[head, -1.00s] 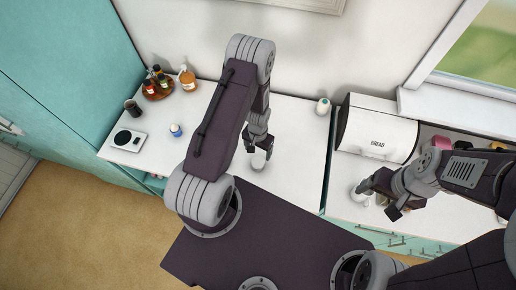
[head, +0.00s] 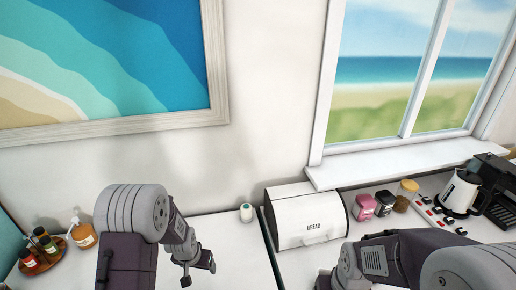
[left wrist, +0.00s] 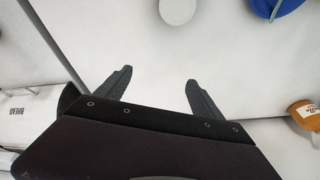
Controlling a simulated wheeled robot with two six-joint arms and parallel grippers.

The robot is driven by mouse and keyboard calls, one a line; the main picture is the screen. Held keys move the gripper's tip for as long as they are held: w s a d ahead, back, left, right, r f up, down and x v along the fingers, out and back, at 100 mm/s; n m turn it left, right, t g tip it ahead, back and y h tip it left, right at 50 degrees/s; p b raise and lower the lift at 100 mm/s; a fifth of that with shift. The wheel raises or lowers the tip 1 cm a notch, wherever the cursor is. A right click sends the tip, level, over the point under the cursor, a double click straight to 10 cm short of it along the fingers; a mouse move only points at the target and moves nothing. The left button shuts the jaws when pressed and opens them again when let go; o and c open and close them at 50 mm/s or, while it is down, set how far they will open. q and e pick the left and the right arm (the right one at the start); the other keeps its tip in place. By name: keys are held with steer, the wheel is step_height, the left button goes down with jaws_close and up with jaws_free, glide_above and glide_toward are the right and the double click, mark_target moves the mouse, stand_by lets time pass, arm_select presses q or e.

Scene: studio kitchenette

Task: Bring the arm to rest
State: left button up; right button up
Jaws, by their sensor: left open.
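My left gripper (head: 199,273) hangs over the white counter in the head view, low and left of centre. In the left wrist view its two fingers (left wrist: 156,78) are spread wide with nothing between them. A round white thing (left wrist: 177,10) lies beyond the fingers, apart from them, and a blue round thing (left wrist: 273,6) is cut off at the top right. My right arm (head: 385,255) comes in from the lower right. Its gripper (head: 323,281) shows only partly at the bottom edge, so its jaws cannot be judged.
A bread box (head: 306,217) stands right of the counter gap, with a small white bottle (head: 246,213) to its left. A tray of bottles (head: 42,252) and an amber bottle (head: 83,236) stand at left.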

arm_select(q)
steer(key=s+d+f+n+g+b, duration=0.1)
steer(key=s+d+f+b, duration=0.1)
steer(key=s+b, duration=0.7)
steer(key=s+d, duration=0.1)
steer(key=s, duration=0.6)
steer(key=shift+f+g, duration=0.25)
steer(key=shift+g, duration=0.15)
arm_select(e)
step_height(320, 180, down, 13)
steer(key=shift+s, duration=0.1)
